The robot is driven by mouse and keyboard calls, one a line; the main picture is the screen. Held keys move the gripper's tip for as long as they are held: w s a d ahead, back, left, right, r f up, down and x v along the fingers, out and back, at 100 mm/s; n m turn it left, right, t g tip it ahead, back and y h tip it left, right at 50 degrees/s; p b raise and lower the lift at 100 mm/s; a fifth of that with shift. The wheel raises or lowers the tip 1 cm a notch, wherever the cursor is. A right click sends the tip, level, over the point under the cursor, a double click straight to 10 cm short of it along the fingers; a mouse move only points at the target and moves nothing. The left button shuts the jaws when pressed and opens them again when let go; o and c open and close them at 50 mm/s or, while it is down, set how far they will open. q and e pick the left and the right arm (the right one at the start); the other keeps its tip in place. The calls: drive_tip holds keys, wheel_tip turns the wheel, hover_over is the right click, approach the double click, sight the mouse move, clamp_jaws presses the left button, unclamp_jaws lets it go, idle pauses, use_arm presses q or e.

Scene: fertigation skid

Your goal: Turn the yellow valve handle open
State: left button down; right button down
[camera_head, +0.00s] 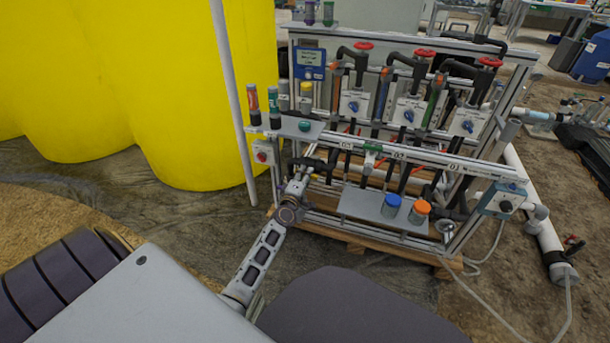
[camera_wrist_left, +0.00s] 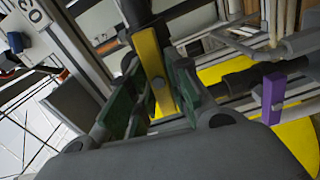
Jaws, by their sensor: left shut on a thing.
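The yellow valve handle (camera_wrist_left: 150,58) is a flat bar that shows in the left wrist view, running between the green-padded fingers of my left gripper (camera_wrist_left: 156,88). The fingers are shut on it, one on each side. In the head view my left gripper (camera_head: 308,166) is at the left end of the skid's front rail, and there I cannot make out the yellow handle behind it. How far the handle is turned is not clear. My right gripper is in neither view.
A purple handle (camera_wrist_left: 273,97) is to the right in the left wrist view. The skid's lower shelf (camera_head: 362,207) carries a blue-capped bottle (camera_head: 391,206) and an orange-capped one (camera_head: 419,212). Large yellow tanks (camera_head: 205,90) and a slanted pole (camera_head: 232,100) stand left.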

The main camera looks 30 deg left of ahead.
use_arm(q)
drive_tip(key=shift+f+n, duration=0.1)
drive_tip(key=shift+n, duration=0.6)
drive_tip(key=c, duration=1.4)
unclamp_jaws()
drive_tip(key=shift+s, duration=0.15)
drive_tip(key=shift+v, duration=5.85)
drive_tip(key=shift+f, duration=0.1)
